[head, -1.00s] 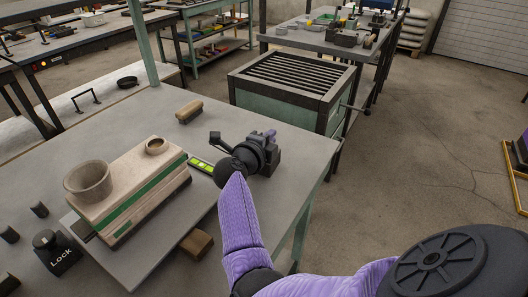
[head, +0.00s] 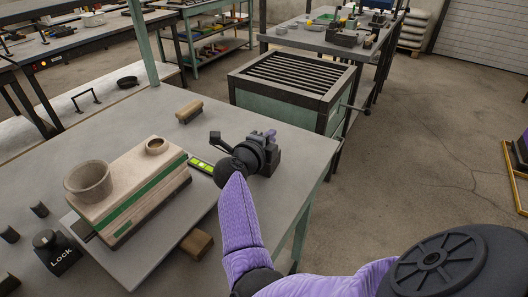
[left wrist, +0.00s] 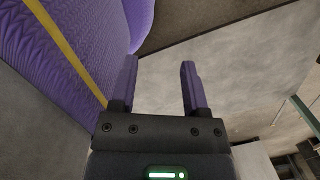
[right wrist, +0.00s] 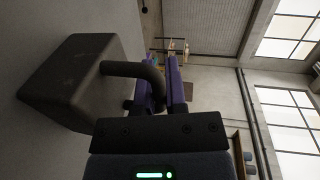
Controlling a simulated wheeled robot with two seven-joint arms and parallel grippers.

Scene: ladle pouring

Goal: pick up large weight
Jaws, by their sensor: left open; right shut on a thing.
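The large weight is a dark block (right wrist: 75,85) with a curved handle (right wrist: 135,70) in the right wrist view. My right gripper (right wrist: 171,80) is shut on that handle. In the head view the right gripper (head: 270,135) is over the table's right part, with the weight (head: 273,163) partly hidden by the wrist. I cannot tell whether its base touches the tabletop. My left gripper (left wrist: 160,85) is open and empty in the left wrist view, and out of the head view.
On the grey table (head: 140,118) stand a mould (head: 130,195) with a pouring cup (head: 88,181), a brush (head: 189,111), a level (head: 201,165), a wooden block (head: 197,244) and a black "Lock" piece (head: 54,250). A grated bin (head: 290,85) stands beyond.

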